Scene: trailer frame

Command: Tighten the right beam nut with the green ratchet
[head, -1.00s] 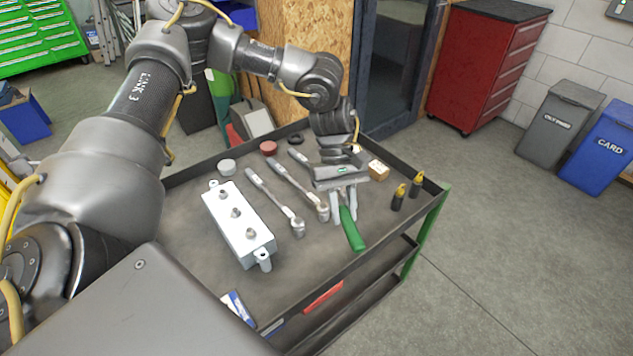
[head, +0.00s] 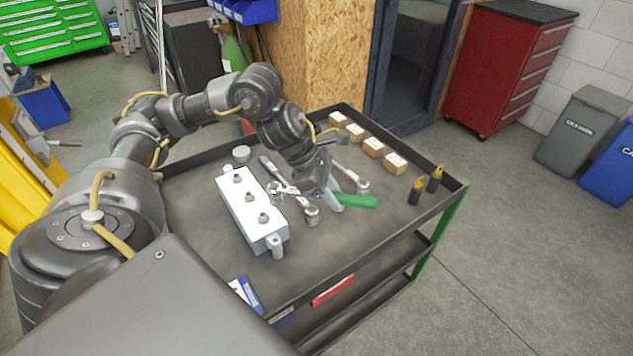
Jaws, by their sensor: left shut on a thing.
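The white beam block (head: 253,221) lies on the cart's top, with three grey nuts along its upper face. The nut at its near right end (head: 264,217) is uncovered. My left gripper (head: 328,197) is shut on the green ratchet, whose green handle (head: 358,202) sticks out to the right. A metal ratchet head (head: 276,188) shows left of the gripper, close to the block's right side and apart from the near nut. It appears to belong to the green ratchet, but the gripper hides the join. My right gripper is not in view.
Other ratchets (head: 311,214) (head: 361,186) lie beside and beyond my gripper. Wooden blocks (head: 373,147) line the far edge; two black-and-yellow items (head: 416,191) stand at right. The cart (head: 376,247) has a raised rim. Its front right top is clear.

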